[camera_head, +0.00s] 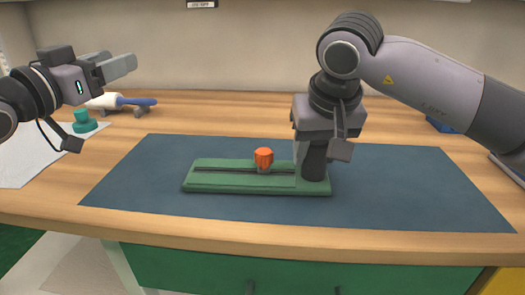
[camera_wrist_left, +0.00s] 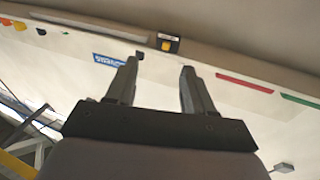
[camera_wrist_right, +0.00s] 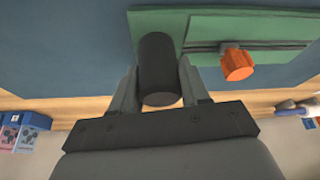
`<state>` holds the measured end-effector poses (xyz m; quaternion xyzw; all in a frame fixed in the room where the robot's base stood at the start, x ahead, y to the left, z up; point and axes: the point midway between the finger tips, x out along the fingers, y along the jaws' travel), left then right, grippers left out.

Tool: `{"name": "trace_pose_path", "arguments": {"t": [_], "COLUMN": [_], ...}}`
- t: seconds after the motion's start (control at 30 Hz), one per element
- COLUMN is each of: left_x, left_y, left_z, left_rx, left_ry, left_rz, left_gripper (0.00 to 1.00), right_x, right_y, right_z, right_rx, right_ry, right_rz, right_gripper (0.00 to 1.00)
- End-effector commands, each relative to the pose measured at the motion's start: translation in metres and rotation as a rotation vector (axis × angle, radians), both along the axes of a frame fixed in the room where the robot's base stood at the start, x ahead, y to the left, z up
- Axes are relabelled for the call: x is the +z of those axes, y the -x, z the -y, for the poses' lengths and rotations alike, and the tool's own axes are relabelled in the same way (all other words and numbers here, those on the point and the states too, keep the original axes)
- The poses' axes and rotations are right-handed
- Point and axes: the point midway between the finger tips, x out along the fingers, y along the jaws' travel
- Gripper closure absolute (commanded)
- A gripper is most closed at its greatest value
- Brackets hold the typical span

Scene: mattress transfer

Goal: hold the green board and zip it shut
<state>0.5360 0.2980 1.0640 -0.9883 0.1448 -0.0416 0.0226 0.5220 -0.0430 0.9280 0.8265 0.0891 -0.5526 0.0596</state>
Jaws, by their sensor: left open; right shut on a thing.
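The green board (camera_head: 235,187) lies flat on the blue mat, with a dark slotted track along it. An orange knob (camera_head: 263,157) sits on the track near the middle; it also shows in the right wrist view (camera_wrist_right: 237,65). A black cylindrical handle (camera_head: 314,160) stands at the board's right end. My right gripper (camera_wrist_right: 160,95) is shut on this black handle (camera_wrist_right: 157,62), with one finger on each side. My left gripper (camera_head: 125,68) is open and empty, raised at the left, well away from the knob; its spread fingers show in the left wrist view (camera_wrist_left: 160,80).
The blue mat (camera_head: 400,190) is mostly bare around the board. At the back left are a green knobbed object (camera_head: 83,122) and a white and blue tool (camera_head: 125,101) on a stand. A blue item (camera_head: 440,122) is behind my right arm.

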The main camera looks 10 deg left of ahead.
Motion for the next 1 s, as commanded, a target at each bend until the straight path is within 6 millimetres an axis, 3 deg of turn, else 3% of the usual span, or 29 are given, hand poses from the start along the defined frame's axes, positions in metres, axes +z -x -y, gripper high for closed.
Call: {"name": "trace_pose_path", "arguments": {"t": [0.1, 0.2, 0.33, 0.5, 0.63, 0.77, 1.0], "left_x": [-0.026, -0.048, -0.072, -0.091, -0.097, -0.102, -0.119], "left_y": [0.012, 0.029, 0.053, 0.076, 0.082, 0.076, 0.052], "left_z": [0.055, 0.094, 0.131, 0.157, 0.165, 0.175, 0.209], "left_rx": [-0.179, -0.320, -0.474, -0.599, -0.635, -0.642, -0.641], "left_ry": [-0.050, -0.101, -0.163, -0.216, -0.230, -0.230, -0.229], "left_rz": [-0.123, -0.219, -0.320, -0.398, -0.421, -0.425, -0.422], "left_gripper": [0.47, 0.47, 0.47, 0.47, 0.47, 0.47, 0.47], "right_x": [0.001, 0.001, 0.001, 0.001, 0.001, 0.001, 0.001], "right_y": [0.000, 0.000, 0.000, 0.000, 0.000, 0.000, 0.000], "right_z": [0.000, 0.000, 0.000, 0.000, 0.000, 0.000, 0.000], "right_rx": [0.000, 0.000, 0.000, 0.000, 0.000, 0.000, 0.000], "right_ry": [-0.003, -0.003, -0.003, -0.003, -0.003, -0.003, -0.003], "right_rz": [0.002, 0.002, 0.002, 0.002, 0.002, 0.002, 0.002], "right_gripper": [1.00, 1.00, 1.00, 1.00, 1.00, 1.00, 1.00]}}
